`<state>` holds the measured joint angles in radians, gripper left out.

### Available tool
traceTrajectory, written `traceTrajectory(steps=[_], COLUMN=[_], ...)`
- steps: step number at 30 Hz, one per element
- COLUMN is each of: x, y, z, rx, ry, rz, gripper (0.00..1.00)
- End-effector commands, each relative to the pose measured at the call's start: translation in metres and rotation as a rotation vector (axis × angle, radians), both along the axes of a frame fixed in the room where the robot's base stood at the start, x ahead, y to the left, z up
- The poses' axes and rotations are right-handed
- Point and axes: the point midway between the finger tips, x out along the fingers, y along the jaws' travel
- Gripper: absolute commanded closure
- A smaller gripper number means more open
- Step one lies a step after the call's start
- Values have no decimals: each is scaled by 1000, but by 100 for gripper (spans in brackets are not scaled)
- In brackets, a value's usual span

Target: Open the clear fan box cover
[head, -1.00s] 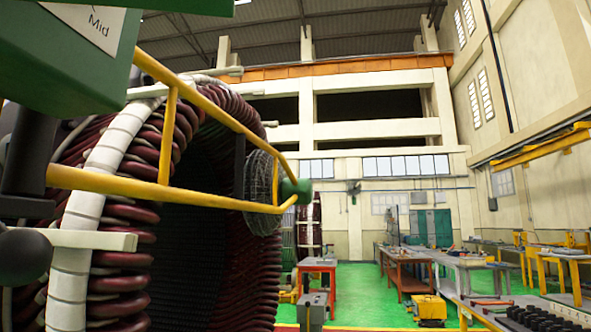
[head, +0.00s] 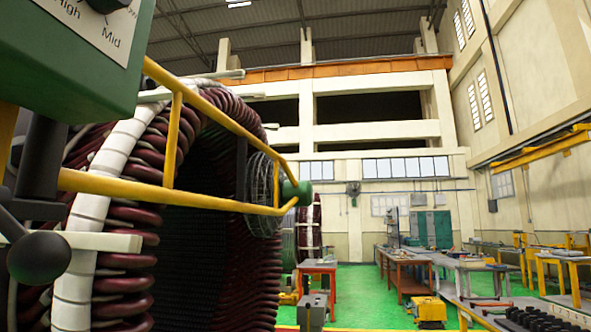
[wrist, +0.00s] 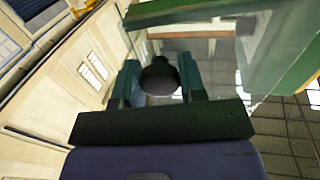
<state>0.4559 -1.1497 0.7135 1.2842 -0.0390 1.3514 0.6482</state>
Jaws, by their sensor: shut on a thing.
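In the wrist view, my gripper (wrist: 160,82) is shut on a dark round knob (wrist: 158,72), with one teal finger on each side of it. A clear see-through pane (wrist: 222,62) with green edges (wrist: 190,10) spreads behind and to the right of the knob. The pane appears to be the fan box cover, and how far it stands open is hard to tell. In the head view, a green box (head: 50,95) with a dial marked High and Mid fills the upper left corner. My gripper and the clear cover do not show there.
A yellow rail (head: 215,115) crosses in front of the large stator with dark red coils (head: 125,215). A black ball on a lever (head: 38,257) stands at the lower left. A red table (head: 318,268) and workbenches (head: 455,262) are farther back. Green floor (head: 355,290) shows between them.

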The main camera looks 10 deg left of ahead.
Motion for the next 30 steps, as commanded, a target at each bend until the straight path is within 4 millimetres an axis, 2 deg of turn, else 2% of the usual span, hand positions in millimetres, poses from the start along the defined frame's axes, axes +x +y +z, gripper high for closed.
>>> traceTrajectory(steps=[12, 13, 15, 16, 25, 30], x=[0, 0, 0, 0, -2, -18], y=[0, -1, 0, 0, 0, 3], z=[2, 2, 2, 2, 1, 1], rx=[2, 2, 2, 2, 1, 0], ry=[-2, -2, -2, -2, -1, -3], rz=[-6, -6, -6, -6, -5, -4], gripper=[100, 56, 40, 36, 36, 36])
